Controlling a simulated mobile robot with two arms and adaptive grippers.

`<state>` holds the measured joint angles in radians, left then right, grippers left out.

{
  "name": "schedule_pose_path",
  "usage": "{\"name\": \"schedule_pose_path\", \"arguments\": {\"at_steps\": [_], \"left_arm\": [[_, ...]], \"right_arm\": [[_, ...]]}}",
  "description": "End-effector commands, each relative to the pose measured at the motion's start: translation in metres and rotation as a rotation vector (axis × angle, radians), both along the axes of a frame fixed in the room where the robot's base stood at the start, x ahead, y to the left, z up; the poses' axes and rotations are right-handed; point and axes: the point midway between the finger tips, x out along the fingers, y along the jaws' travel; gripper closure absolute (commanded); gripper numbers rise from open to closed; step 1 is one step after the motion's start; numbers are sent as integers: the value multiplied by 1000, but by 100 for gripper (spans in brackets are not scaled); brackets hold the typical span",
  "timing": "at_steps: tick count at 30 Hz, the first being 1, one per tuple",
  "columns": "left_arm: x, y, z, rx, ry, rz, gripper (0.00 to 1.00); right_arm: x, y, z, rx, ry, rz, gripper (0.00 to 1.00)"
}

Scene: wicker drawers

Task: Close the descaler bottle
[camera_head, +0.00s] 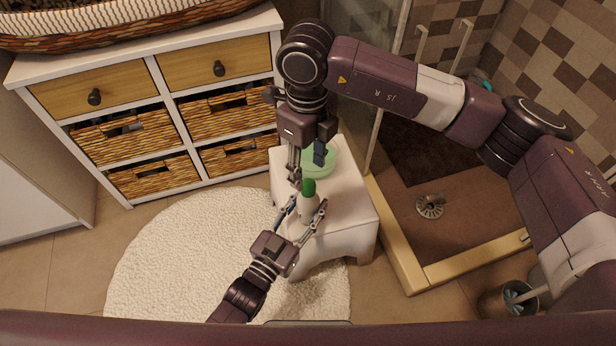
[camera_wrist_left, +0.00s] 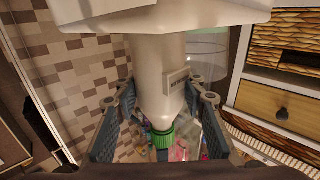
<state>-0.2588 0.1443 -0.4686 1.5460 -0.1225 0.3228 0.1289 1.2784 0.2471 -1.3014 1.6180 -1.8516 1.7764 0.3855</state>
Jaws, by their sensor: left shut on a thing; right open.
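A white bottle (camera_head: 308,207) with a green cap (camera_head: 309,187) stands upright on the white stool (camera_head: 345,210). The left wrist view shows the bottle (camera_wrist_left: 160,75) upside down, with the cap (camera_wrist_left: 162,139) at its neck. I cannot tell how tightly the cap sits. My left gripper (camera_head: 306,212) is shut on the bottle, with its fingers on either side of the body. My right gripper (camera_head: 308,165) is open above and just behind the cap, fingers pointing down. I cannot tell whether it touches the cap.
A drawer cabinet (camera_head: 165,105) with wicker baskets stands at the back left. A round white rug (camera_head: 190,255) lies left of the stool. A shower tray edge (camera_head: 398,240) is on the right.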

Motion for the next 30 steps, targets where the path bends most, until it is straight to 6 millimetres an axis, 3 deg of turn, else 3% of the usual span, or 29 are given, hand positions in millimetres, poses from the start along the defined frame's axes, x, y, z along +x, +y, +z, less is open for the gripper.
{"name": "schedule_pose_path", "arguments": {"at_steps": [3,9,22,23,27,30], "left_arm": [[0,0,0,1,1,0,100],[0,0,0,0,0,0,100],[0,0,0,0,0,0,100],[0,0,0,0,0,0,59],[0,0,0,0,0,0,44],[0,0,0,0,0,0,42]], "right_arm": [[1,1,27,1,-4,2,55],[1,1,56,1,-2,0,55],[0,1,65,0,0,0,55],[0,1,65,0,0,0,55],[0,1,65,0,0,0,55],[0,1,65,0,0,0,55]]}}
